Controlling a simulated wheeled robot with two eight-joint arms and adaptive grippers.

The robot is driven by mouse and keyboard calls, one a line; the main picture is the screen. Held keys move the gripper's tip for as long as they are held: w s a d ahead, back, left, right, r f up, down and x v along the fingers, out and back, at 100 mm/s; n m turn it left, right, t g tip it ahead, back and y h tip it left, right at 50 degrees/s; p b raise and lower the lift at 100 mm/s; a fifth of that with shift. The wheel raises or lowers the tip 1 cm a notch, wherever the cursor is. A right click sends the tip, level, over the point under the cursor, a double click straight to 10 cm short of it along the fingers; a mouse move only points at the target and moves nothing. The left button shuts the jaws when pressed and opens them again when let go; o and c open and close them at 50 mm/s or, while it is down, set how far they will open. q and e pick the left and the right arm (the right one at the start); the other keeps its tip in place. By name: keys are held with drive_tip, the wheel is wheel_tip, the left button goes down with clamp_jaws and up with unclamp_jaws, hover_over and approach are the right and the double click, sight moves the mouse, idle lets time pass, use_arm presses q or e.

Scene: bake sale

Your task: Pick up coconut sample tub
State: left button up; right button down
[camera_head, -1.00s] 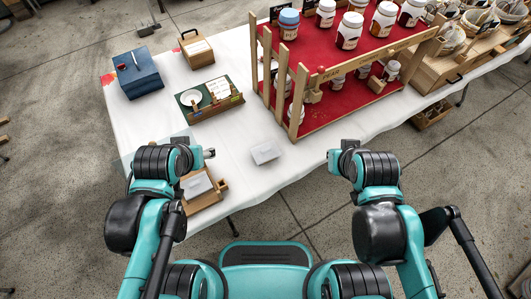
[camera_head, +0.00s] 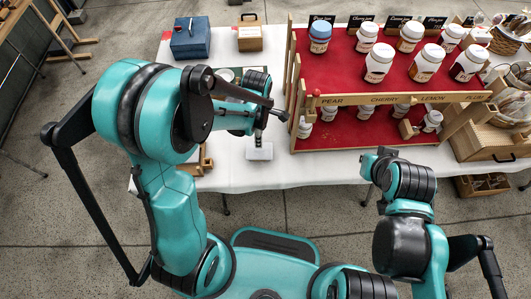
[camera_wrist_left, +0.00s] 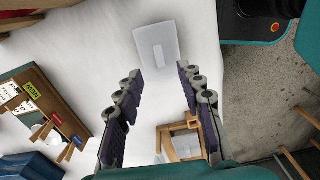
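A small white rectangular tub (camera_head: 259,152) lies on the white tablecloth near the table's front edge, left of the red display rack. In the left wrist view the tub (camera_wrist_left: 157,52) shows as a pale box with a lighter label strip, just beyond the fingertips. I cannot read its label. My left gripper (camera_head: 268,121) is above the tub, apart from it. The left wrist view shows the left gripper (camera_wrist_left: 158,78) open with nothing between its fingers. My right gripper (camera_head: 379,153) is at the front table edge, right of the tub; its finger opening is unclear.
The red rack (camera_head: 345,77) with several jars stands right of the tub. A wooden box (camera_wrist_left: 185,140) is close to the left gripper. A blue box (camera_head: 190,38) and a small wooden case (camera_head: 249,37) stand at the back left. Bare cloth surrounds the tub.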

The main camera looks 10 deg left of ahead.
sight(259, 153)
use_arm(q)
wheel_tip(259, 153, down, 3)
drive_tip(key=shift+a+b, duration=0.1)
drive_tip(key=shift+b, duration=0.5)
wheel_tip(259, 153, down, 5)
drive_tip(key=shift+r+b, duration=0.15)
drive_tip(key=shift+b, duration=1)
drive_tip(key=shift+r, duration=0.1)
drive_tip(key=shift+c, duration=0.3)
clamp_jaws()
